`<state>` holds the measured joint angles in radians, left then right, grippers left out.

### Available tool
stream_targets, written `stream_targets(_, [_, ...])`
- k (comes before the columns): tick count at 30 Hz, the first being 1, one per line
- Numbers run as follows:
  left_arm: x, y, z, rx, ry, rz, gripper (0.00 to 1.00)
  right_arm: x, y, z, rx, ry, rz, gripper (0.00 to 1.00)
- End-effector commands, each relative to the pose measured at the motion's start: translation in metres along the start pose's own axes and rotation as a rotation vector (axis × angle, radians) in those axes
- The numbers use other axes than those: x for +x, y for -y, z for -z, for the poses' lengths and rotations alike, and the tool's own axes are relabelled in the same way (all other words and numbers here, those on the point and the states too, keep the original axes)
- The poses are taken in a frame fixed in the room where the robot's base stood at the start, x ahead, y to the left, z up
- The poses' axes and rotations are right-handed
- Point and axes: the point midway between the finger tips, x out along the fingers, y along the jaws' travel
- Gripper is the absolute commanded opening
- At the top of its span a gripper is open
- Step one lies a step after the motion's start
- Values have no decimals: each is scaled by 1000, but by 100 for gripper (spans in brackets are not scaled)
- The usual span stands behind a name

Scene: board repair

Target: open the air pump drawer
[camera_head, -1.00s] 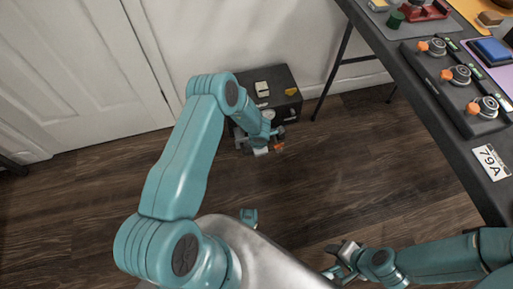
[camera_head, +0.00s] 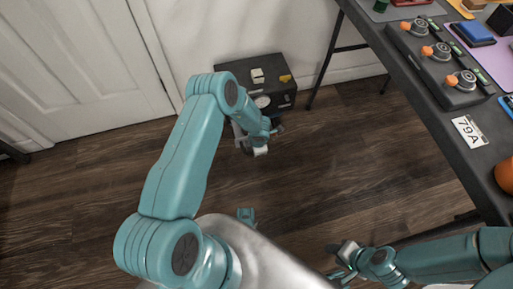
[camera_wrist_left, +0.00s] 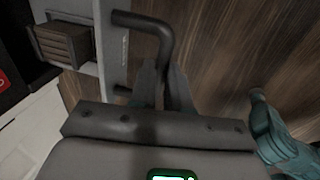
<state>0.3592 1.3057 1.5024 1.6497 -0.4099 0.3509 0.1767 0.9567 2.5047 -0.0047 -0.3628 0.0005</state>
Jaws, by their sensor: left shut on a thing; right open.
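The air pump is a dark box (camera_head: 232,72) on the floor against the white wall in the head view. My left gripper (camera_wrist_left: 166,85) is in front of it, mostly hidden by my arm in the head view. In the left wrist view it is shut on a dark bent handle (camera_wrist_left: 150,24). The handle stands out from a pale grey panel (camera_wrist_left: 112,45). Behind the panel is a brown ribbed block (camera_wrist_left: 65,42) in a grey frame, so the drawer looks at least partly open. My right gripper (camera_head: 341,262) is open and empty above the floor at the lower right.
A dark table (camera_head: 425,105) stands at the right, with a row of knobs, a number plate (camera_head: 468,131) and an orange round thing (camera_head: 506,176). Its thin leg (camera_head: 325,62) stands right of the pump. The wooden floor (camera_head: 100,190) at left is clear.

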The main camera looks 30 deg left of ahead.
Motion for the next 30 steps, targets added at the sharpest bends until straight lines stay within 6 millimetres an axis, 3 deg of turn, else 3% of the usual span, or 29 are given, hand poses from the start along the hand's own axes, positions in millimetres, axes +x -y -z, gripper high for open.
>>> stream_targets(9, [0, -5, -1, 0, 3, -4, 0, 0, 0, 0, 0, 0, 0, 43])
stream_targets(10, [0, -5, -1, 0, 3, -4, 23, 0, 0, 0, 0, 0, 0, 43])
stream_targets(12, [0, -5, -1, 0, 2, -4, 42, 0, 0, 0, 0, 0, 0, 43])
stream_targets(23, [-7, -4, 0, 1, 1, -2, 42, -3, 1, 0, 0, 0, 0, 43])
stream_targets(26, [-24, -5, -1, 0, 2, -3, 42, -11, 4, 0, -1, 0, 0, 43])
stream_targets(30, [-60, -5, -1, 2, 3, -4, 42, -25, 9, -1, -1, 1, 0, 43])
